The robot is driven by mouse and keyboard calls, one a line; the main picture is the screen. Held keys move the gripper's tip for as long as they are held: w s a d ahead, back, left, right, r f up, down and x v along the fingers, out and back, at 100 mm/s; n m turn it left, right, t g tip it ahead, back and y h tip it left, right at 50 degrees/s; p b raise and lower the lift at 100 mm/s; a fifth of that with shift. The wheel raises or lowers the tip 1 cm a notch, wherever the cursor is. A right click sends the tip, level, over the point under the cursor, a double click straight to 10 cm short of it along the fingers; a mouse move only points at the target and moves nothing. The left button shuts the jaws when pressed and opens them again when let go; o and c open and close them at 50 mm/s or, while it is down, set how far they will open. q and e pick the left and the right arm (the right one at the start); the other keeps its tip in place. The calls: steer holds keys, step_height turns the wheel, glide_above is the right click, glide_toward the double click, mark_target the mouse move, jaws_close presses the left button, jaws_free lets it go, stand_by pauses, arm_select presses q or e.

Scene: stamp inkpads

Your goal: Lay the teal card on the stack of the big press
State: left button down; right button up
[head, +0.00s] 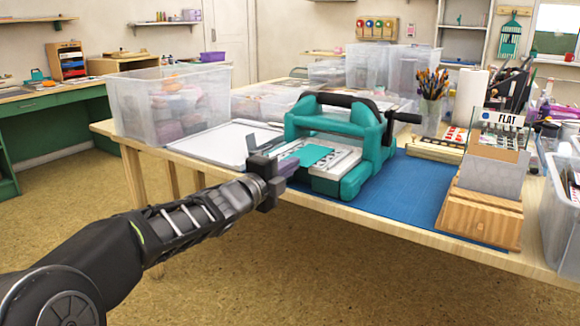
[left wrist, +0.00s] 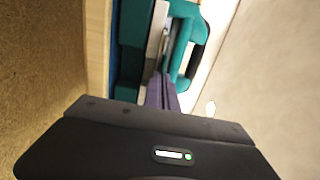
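The teal card (head: 310,155) lies flat over the pale stack (head: 345,163) on the bed of the big teal press (head: 372,138). Whether it rests fully on the stack or sits slightly above it, I cannot tell. My left gripper (head: 291,167) reaches in from the left, its purple fingers close together at the card's near left edge and apparently pinching it. In the left wrist view the purple fingers (left wrist: 163,90) point into the press beside the stack; the card cannot be made out clearly there. My right gripper is out of view.
A clear bin (head: 170,105) and a white tray (head: 215,143) stand left of the press. A blue mat (head: 405,195) lies under and right of it. A wooden block stand labelled FLAT (head: 483,212) is at the right. The press's dark handle (head: 403,117) sticks out right.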

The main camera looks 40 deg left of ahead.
arm_select(q)
steer(key=shift+f, duration=0.15)
steer(key=c, duration=2.1)
jaws_free()
steer(key=o, duration=0.5)
steer(key=shift+s, duration=2.55)
